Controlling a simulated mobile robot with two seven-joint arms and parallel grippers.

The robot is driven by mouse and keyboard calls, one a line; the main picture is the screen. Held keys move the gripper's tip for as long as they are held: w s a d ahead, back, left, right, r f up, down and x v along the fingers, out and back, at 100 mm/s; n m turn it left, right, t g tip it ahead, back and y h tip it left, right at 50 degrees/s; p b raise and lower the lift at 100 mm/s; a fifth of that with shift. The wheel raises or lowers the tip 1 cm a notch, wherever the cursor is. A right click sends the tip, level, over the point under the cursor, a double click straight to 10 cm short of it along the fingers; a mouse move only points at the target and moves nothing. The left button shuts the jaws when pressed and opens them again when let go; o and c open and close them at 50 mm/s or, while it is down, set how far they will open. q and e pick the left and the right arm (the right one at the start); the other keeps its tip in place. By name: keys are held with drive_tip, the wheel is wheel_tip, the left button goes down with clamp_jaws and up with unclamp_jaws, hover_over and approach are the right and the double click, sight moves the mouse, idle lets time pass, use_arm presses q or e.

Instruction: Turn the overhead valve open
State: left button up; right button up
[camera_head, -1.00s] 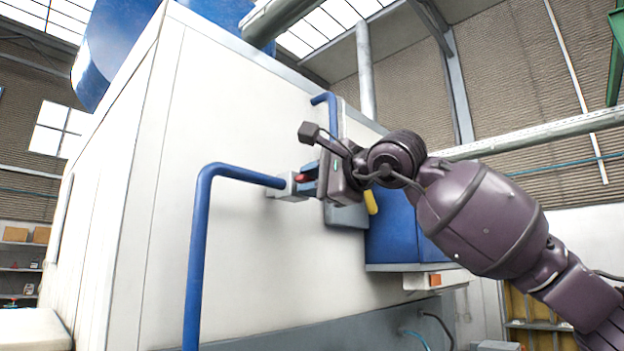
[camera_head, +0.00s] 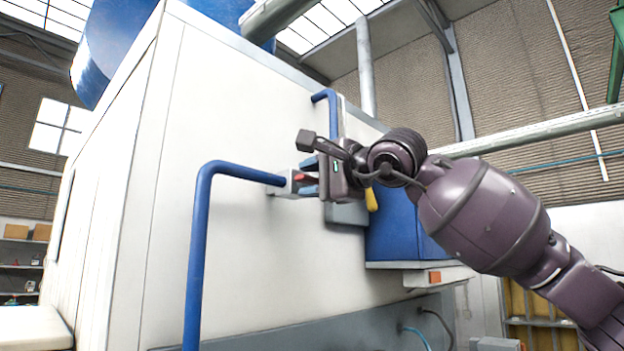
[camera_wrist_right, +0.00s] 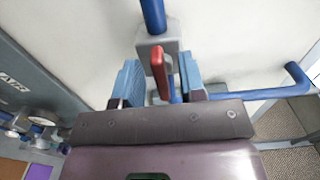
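The valve is a grey block (camera_head: 286,184) with a red handle (camera_head: 301,177), at the end of a blue pipe (camera_head: 203,235) on the white cabinet wall. In the right wrist view, the red handle (camera_wrist_right: 159,72) stands between the blue fingers of my right gripper (camera_wrist_right: 160,75), with a gap on each side. My right gripper (camera_head: 309,177) is open at the valve in the head view, coming from the right. Its wrist and the near finger hide part of the valve's right side. My left gripper is in neither view.
The white cabinet wall (camera_head: 255,260) rises close behind the valve. A second blue pipe (camera_head: 331,110) bends down behind my right wrist. A blue box (camera_head: 392,228) and a yellow piece (camera_head: 371,199) are just right of it. Space in front of the lower wall looks free.

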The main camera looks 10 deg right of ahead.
drive_tip(key=shift+s+d, duration=0.35)
drive_tip(key=shift+s, duration=0.1)
drive_tip(key=b+v, duration=0.2)
drive_tip(key=v, duration=0.7)
drive_tip(key=shift+s+d, duration=0.15)
drive_tip(key=shift+s, duration=0.2)
